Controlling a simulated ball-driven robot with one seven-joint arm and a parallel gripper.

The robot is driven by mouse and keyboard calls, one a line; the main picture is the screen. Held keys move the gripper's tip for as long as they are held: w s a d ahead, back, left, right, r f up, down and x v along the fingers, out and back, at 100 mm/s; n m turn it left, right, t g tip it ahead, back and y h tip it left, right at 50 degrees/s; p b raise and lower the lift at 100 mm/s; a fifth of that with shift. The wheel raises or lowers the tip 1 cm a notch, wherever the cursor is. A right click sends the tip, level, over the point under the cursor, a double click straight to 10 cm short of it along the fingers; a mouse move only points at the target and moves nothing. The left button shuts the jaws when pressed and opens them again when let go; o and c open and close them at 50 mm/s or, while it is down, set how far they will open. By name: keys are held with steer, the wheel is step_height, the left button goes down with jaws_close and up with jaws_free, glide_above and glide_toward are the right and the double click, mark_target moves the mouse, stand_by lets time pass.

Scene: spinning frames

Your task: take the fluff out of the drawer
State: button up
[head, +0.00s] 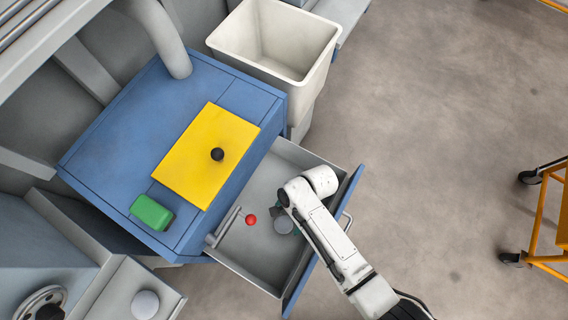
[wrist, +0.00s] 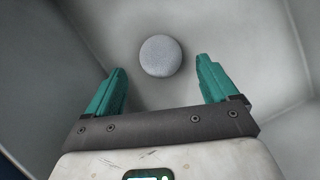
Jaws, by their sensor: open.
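The drawer (head: 262,181) is pulled out of the blue cabinet and open at the top. The fluff, a round grey speckled ball (head: 284,226), lies on the drawer floor, partly covered by my gripper in the head view. In the wrist view the fluff (wrist: 160,56) sits centred between and a little beyond the teal fingertips. My gripper (wrist: 161,68) is open and empty, reaching down into the drawer above the fluff. There is a gap on both sides of the fluff. I cannot tell how far below the fingertips it lies.
A red ball (head: 250,219) and a grey bar (head: 228,226) are in the drawer, left of the fluff. A yellow plate (head: 196,165) with a black knob and a green block (head: 151,212) lie on the cabinet top. A white bin (head: 273,74) stands behind.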

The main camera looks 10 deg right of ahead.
mark_target(284, 223)
steer(key=shift+b+x, duration=1.45)
steer(key=shift+x, duration=1.25)
steer(key=shift+r, duration=0.1)
steer(key=shift+c, duration=0.2)
steer(key=c, duration=1.1)
